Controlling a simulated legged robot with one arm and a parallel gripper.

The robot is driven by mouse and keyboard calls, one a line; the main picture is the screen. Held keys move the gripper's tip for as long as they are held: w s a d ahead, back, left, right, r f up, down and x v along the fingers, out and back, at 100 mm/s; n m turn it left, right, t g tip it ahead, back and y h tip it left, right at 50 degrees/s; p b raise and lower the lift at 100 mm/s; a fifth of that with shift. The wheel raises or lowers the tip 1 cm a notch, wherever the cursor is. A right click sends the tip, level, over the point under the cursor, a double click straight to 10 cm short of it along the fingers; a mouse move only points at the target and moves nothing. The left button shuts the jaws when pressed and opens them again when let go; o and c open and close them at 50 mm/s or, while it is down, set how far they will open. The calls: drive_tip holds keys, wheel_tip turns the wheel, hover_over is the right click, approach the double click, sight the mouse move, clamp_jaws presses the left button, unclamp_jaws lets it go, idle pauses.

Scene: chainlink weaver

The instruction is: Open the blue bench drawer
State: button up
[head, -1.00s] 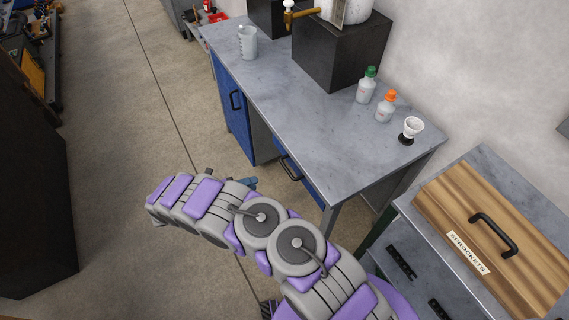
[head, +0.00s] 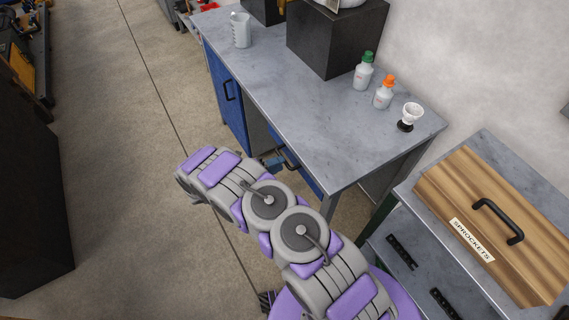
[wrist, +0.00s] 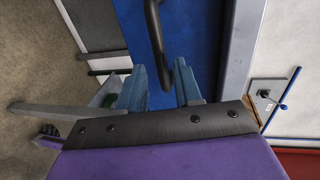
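The blue bench drawer (head: 308,180) sits under the front edge of the grey workbench and looks shut. Its black handle (head: 290,156) is partly covered by my gripper (head: 275,163) in the head view. In the wrist view, the blue drawer front (wrist: 195,35) fills the upper middle, with the black bar handle (wrist: 153,25) running down it. My gripper (wrist: 160,70) is open, with blue fingers on either side of the handle's lower end. I cannot tell whether either finger touches the handle.
A blue cupboard door (head: 229,100) is left of the drawer. The bench top (head: 290,115) holds a beaker (head: 240,30), a black block (head: 335,40), two bottles (head: 364,72) and a small white cup (head: 411,116). A wooden sprockets box (head: 490,225) stands at right.

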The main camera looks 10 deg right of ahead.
drive_tip(key=shift+b+x, duration=0.3)
drive_tip(key=shift+x, duration=1.55)
drive_tip(key=shift+c, duration=0.3)
clamp_jaws()
drive_tip(key=shift+s, duration=0.1)
